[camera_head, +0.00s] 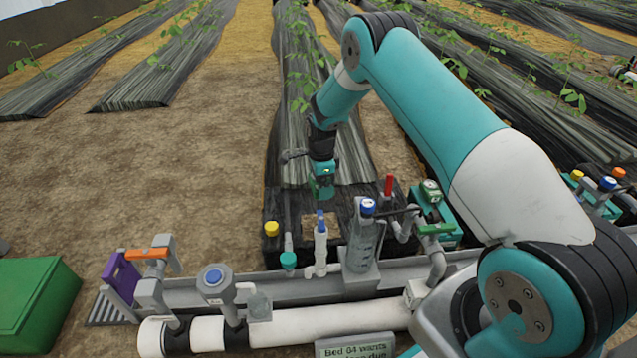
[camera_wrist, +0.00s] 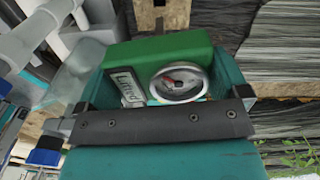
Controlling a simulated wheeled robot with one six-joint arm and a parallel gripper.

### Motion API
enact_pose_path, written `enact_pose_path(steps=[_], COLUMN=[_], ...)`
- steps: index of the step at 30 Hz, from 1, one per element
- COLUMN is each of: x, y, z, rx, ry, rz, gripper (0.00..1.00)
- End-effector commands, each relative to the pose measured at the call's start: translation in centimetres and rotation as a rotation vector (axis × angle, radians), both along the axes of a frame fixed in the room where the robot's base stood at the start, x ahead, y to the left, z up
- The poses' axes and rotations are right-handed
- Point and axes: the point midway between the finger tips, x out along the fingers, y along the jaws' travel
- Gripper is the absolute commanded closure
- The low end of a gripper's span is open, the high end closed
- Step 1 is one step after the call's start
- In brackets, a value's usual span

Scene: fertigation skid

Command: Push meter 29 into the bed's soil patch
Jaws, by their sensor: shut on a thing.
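My gripper (camera_head: 322,170) is shut on a green meter (camera_wrist: 158,62), which has a round white dial with a red needle and a label I cannot read for sure. In the head view the meter (camera_head: 322,190) hangs below my gripper, above the bed's black film. The soil patch, a tan square (camera_head: 308,227) in the film, lies a little below and nearer than the meter. The meter's lower end appears apart from the soil, though any probe is hard to make out. A tan patch (camera_wrist: 160,15) also shows beyond the meter in the wrist view.
A blue-topped white injector (camera_head: 320,250), a blue-capped clear cylinder (camera_head: 364,240) and a yellow cap (camera_head: 272,229) crowd around the patch. A red-handled valve (camera_head: 389,186) and a green gauge unit (camera_head: 432,200) stand to the right. A green bin (camera_head: 35,300) is at left.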

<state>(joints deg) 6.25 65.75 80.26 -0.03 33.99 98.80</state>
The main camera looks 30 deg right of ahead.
Motion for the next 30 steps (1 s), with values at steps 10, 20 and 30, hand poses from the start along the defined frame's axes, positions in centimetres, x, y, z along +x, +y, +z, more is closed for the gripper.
enact_pose_path(steps=[10, 20, 30], x=[0.0, 0.0, 0.0], y=[0.1, 0.3, 0.3], z=[-3.0, -5.8, -8.4], rx=[0.000, 0.000, 0.000], ry=[0.001, 0.000, 0.001], rz=[0.003, 0.006, 0.006], gripper=[0.33, 0.33, 0.33])
